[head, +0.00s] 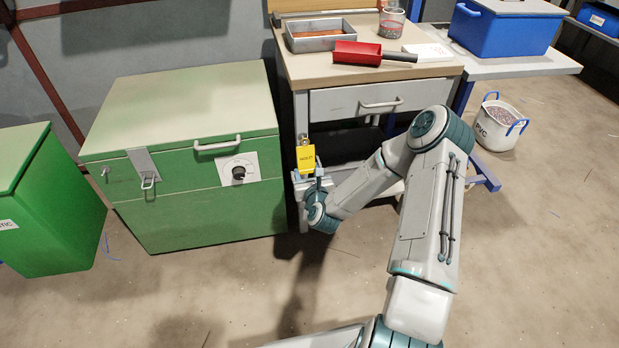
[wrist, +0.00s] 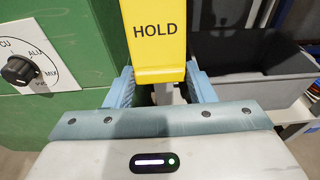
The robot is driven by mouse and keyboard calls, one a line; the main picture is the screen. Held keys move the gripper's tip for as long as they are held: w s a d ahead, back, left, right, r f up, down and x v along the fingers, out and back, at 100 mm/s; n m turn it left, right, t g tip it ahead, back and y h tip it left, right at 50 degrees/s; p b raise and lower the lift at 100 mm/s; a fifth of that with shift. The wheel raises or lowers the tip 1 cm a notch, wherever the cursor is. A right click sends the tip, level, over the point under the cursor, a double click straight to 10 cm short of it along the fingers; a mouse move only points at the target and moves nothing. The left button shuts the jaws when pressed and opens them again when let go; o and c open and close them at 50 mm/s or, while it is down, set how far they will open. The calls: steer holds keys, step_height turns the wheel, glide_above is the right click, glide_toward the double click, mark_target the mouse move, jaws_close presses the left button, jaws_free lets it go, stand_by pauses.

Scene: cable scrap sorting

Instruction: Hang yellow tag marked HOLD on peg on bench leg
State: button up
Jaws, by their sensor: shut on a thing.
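The yellow tag (head: 306,157) stands upright in front of the bench leg (head: 302,108), with its top close to a small metal piece on the leg. I cannot tell whether the tag hangs on the peg there. In the wrist view the tag (wrist: 158,38) fills the upper middle and reads HOLD. My gripper (head: 308,174) is shut on the tag's lower end, with blue fingers (wrist: 160,88) on both sides. The peg is not clear in the wrist view, where the tag's upper end runs out of the frame.
A green chest (head: 200,205) with a dial stands close left of my gripper. A grey bin (wrist: 245,85) sits on the bench's lower shelf to the right. Floor in front is clear.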

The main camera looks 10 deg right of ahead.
steer(key=shift+w, duration=0.55)
steer(key=shift+w+f, duration=0.2)
steer(key=shift+f, duration=0.05)
steer(key=shift+c, duration=0.7)
steer(key=shift+w+f+b, duration=0.3)
steer(key=shift+w+b, duration=0.15)
steer(key=shift+b, duration=0.25)
steer(key=o, duration=1)
steer(key=shift+c, duration=0.2)
steer(key=shift+s, duration=0.1)
steer(key=p+v, duration=0.3)
steer(key=v, duration=1)
steer(key=shift+s, duration=0.3)
